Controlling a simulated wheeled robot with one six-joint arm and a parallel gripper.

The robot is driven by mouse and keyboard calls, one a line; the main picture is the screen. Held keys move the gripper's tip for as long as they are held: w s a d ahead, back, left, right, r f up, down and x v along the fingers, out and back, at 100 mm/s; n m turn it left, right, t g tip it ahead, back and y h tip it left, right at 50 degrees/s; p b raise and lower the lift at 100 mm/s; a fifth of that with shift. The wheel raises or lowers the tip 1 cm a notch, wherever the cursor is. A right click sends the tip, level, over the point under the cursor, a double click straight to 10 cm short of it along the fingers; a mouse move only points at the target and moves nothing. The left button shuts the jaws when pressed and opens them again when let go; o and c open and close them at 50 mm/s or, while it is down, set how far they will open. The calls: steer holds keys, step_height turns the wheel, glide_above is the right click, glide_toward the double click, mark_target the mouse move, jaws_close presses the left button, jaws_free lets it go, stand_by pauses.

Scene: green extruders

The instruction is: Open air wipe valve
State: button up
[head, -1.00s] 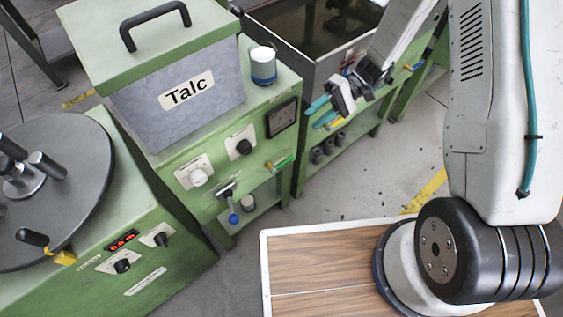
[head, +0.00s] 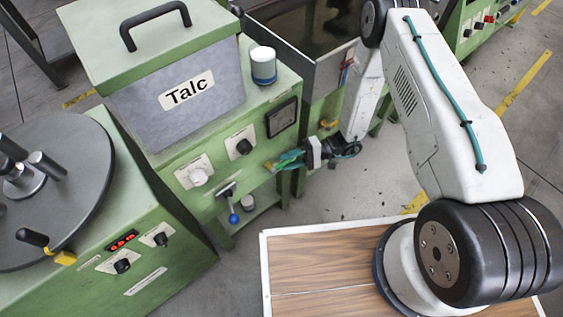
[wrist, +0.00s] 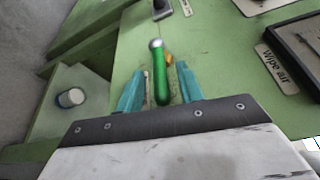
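The air wipe valve's green handle (wrist: 161,82) shows in the wrist view, with a silver end and a small yellow part (wrist: 169,60) beside it. A "Wipe air" label (wrist: 273,68) is on the green panel to its right. My gripper (wrist: 160,69) is open, its teal fingers on either side of the handle with a gap visible on both sides. In the head view my gripper (head: 283,160) is at the front of the talc machine (head: 195,168), below the dark gauge (head: 281,117); its fingers largely hide the valve there.
The talc box (head: 180,95) and a white-blue jar (head: 263,66) stand on the machine. A turntable (head: 75,160) is at left. Grey floor (head: 335,190) is clear to the right.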

steer(key=shift+x, duration=1.35)
jaws_close()
steer(key=shift+w, duration=0.1)
